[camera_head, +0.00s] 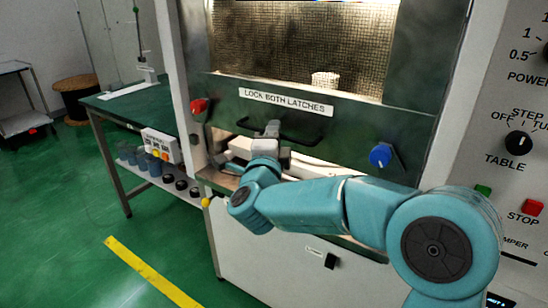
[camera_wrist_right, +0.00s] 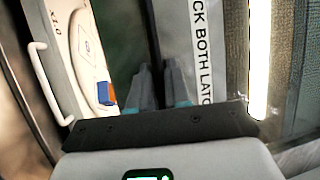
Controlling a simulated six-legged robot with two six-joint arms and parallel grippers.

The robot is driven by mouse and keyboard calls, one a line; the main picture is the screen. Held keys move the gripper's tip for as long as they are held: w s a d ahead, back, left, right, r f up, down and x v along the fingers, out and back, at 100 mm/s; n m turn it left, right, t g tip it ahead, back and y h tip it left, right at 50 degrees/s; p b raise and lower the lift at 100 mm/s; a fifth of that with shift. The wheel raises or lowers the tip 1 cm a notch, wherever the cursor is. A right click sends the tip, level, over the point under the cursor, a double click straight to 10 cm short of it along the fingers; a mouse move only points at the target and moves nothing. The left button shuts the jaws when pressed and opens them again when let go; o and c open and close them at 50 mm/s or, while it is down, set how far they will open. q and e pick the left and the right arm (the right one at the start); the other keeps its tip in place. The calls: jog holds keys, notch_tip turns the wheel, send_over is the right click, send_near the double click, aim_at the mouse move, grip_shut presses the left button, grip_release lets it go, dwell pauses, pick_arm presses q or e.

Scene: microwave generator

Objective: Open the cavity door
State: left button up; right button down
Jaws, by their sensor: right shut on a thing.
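The cavity door (camera_head: 222,100) is a dark green panel with a mesh window, below which is a label reading "LOCK BOTH LATCHES" (camera_head: 286,102). A red latch knob (camera_head: 198,106) is at its left and a blue latch knob (camera_head: 380,155) at its right. A black bar handle (camera_head: 306,141) runs below the label. My right gripper (camera_head: 272,129) is at the left part of this handle and shut on it. My left gripper is out of view.
A control panel (camera_head: 524,110) with knobs and a red STOP button (camera_head: 532,207) stands at the right. A green workbench (camera_head: 130,108) with shelf items is at the left. The green floor with a yellow stripe (camera_head: 150,272) is clear in front.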

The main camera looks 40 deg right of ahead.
notch_tip(320, 180, up, 27)
jog(key=p, duration=1.4)
jog(key=shift+r, duration=0.15)
jog(key=c, duration=1.2)
grip_release()
jog(key=shift+o, duration=0.2)
jog(key=b+v, duration=0.3)
jog(key=v, duration=1.3)
jog(key=shift+s, duration=0.2)
jog(key=shift+a, duration=0.1)
